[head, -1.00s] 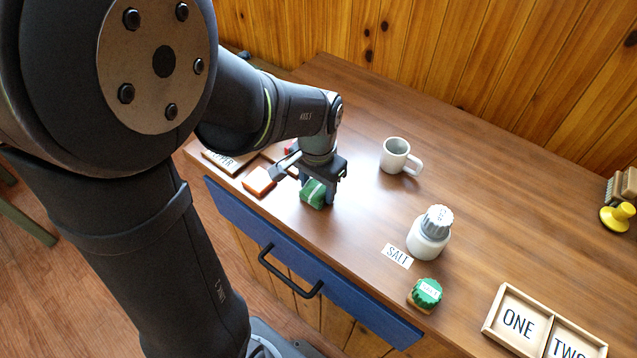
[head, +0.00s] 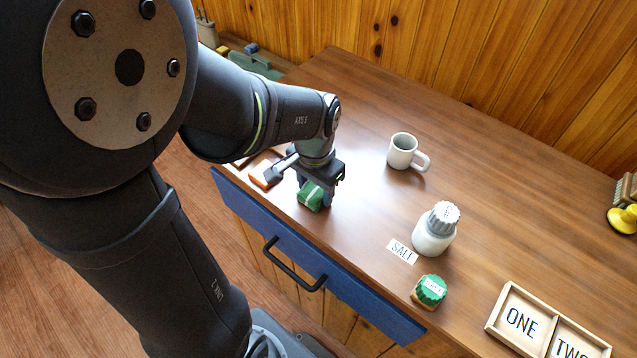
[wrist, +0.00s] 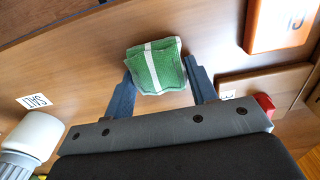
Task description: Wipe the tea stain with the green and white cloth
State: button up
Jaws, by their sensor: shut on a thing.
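The green and white cloth (head: 311,195) is a folded green bundle with a white stripe, near the front edge of the wooden counter. My gripper (head: 317,190) points down and is shut on it. In the wrist view the cloth (wrist: 158,68) sits between the two fingers of my gripper (wrist: 160,74). I cannot tell whether the cloth touches the counter. No tea stain is visible in either view; the counter under the cloth and behind my arm is hidden.
An orange block (head: 264,174) lies close left of my gripper. Counter between gripper and jar is clear.

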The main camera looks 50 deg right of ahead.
jog(key=shift+a, duration=0.3)
jog(key=shift+d, duration=0.1)
jog(key=shift+d, duration=0.9)
jog(key=shift+d, duration=0.1)
jog(key=shift+d, duration=0.8)
jog(key=shift+d, duration=0.1)
jog(key=shift+d, duration=0.85)
jog(key=shift+d, duration=0.1)
